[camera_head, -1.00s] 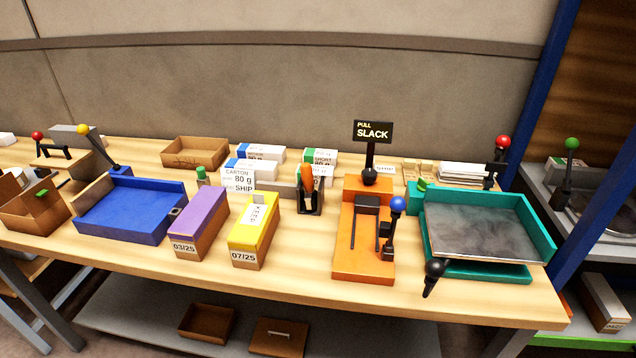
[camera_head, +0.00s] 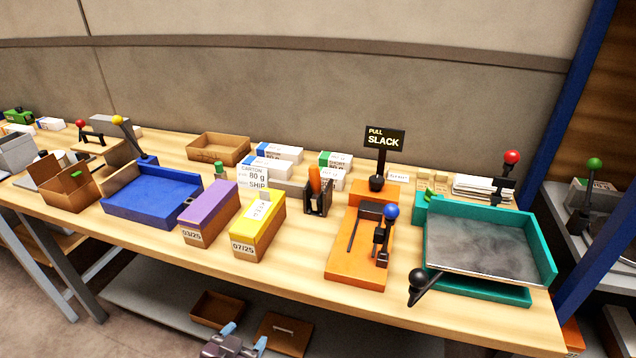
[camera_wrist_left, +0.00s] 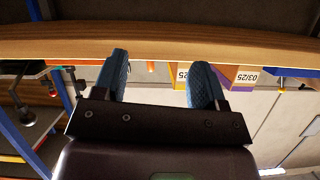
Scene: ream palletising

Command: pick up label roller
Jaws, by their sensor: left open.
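An orange-handled tool (camera_head: 314,179), which looks like the label roller, stands upright in a dark holder (camera_head: 322,200) at the middle of the bench. Its lower part is hidden by the holder. My left gripper (camera_head: 244,336) shows at the bottom of the head view, in front of the bench and well away from the tool. Its blue fingers are apart and empty. The left wrist view shows the open fingers (camera_wrist_left: 160,72) with the bench edge (camera_wrist_left: 200,46) beyond them. My right gripper is not in view.
A purple-topped box (camera_head: 209,213) and a yellow-topped box (camera_head: 258,224) stand left of the holder, near the front. An orange press (camera_head: 352,262) stands to its right. A blue tray (camera_head: 150,208) and a teal tray (camera_head: 541,250) flank these. A lower shelf (camera_head: 370,325) runs beneath.

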